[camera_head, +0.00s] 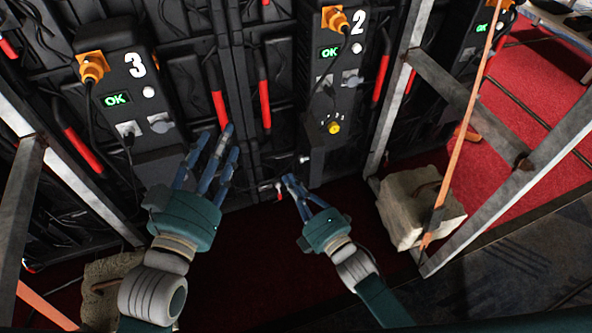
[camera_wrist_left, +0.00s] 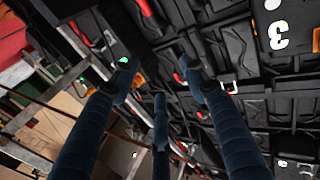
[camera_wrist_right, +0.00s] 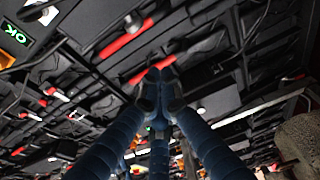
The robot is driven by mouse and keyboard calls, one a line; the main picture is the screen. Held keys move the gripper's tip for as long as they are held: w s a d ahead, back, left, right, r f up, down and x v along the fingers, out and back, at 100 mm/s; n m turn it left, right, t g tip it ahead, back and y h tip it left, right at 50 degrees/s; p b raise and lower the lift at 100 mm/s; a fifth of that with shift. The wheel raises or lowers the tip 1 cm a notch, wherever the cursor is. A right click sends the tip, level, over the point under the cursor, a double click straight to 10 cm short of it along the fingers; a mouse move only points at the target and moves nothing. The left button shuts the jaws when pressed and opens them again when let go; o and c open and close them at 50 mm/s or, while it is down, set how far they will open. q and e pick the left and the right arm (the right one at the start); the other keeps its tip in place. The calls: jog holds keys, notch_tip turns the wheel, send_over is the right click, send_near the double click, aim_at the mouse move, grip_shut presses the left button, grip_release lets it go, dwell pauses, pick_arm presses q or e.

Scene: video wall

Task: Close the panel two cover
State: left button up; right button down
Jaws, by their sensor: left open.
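Panel two (camera_head: 338,75) is a dark box marked 2, with a green OK display and a yellow knob (camera_head: 334,127) with a dial, which is exposed. A dark flap-like part (camera_head: 313,165) below the knob looks like its cover, folded down; this is hard to make out. My right gripper (camera_head: 291,179) is just left of and below that part, its fingers together, with nothing visible between them. The fingers also meet in the right wrist view (camera_wrist_right: 158,88). My left gripper (camera_head: 218,141) is open and empty, in front of the wall between panels three and two.
Panel three (camera_head: 130,95) stands at the left, with its lower section covered. Metal frame posts (camera_head: 395,90) rise on both sides. A pale stone-like block (camera_head: 420,207) sits at the right post's foot, with an orange strap (camera_head: 470,110) above. Red handles (camera_head: 264,105) stick out from the wall.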

aim_at(306, 152)
pick_arm(q)
jog(key=s+r+t+h+b, duration=0.1)
jog(key=r+t, duration=0.2)
jog(key=r, duration=0.3)
jog(key=s+r+t+h+b, duration=0.1)
jog(key=s+r+t, duration=0.1)
jog(key=r, duration=0.3)
jog(key=shift+s+d+r+t, duration=0.25)
jog(key=shift+r+t, duration=0.1)
jog(key=shift+t, duration=0.15)
pick_arm(e)
jog(key=shift+w+d+f, duration=0.1)
jog(key=shift+w+d, duration=0.15)
jog(key=shift+w, duration=0.6)
jog(key=shift+w+d+r, duration=0.1)
jog(key=shift+w+d, duration=0.1)
jog(key=shift+w, duration=0.7)
jog(key=shift+w+d+f, duration=0.1)
jog(key=shift+w+d, duration=0.15)
jog(key=shift+w, duration=0.6)
